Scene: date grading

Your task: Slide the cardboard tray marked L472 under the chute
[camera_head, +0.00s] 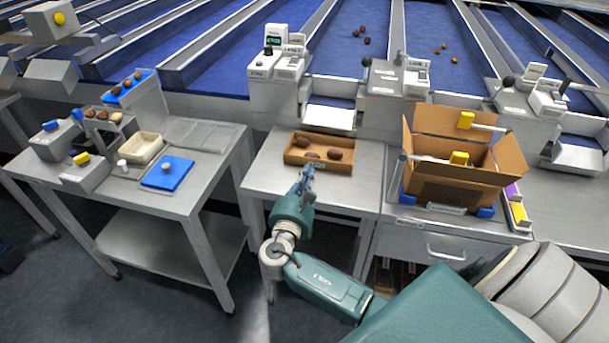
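A shallow brown cardboard tray (332,169) with a few dark dates in it sits on the middle metal table. No L472 marking can be read on it. A pale metal chute (329,117) stands behind the tray at the table's back edge, and the tray lies in front of it. My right gripper (308,169) reaches from the front, its fingertips at or just before the tray's near wall. Contact cannot be told, and the fingers are too small and edge-on to judge their opening. My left gripper is not in view.
A large open cardboard box (447,185) stands on the right table, with yellow-headed tools at it. The left table holds a beige bin (141,149) and a blue pad (167,173). Weighing units (272,85) line the conveyor edge. Bare tabletop lies beside the tray.

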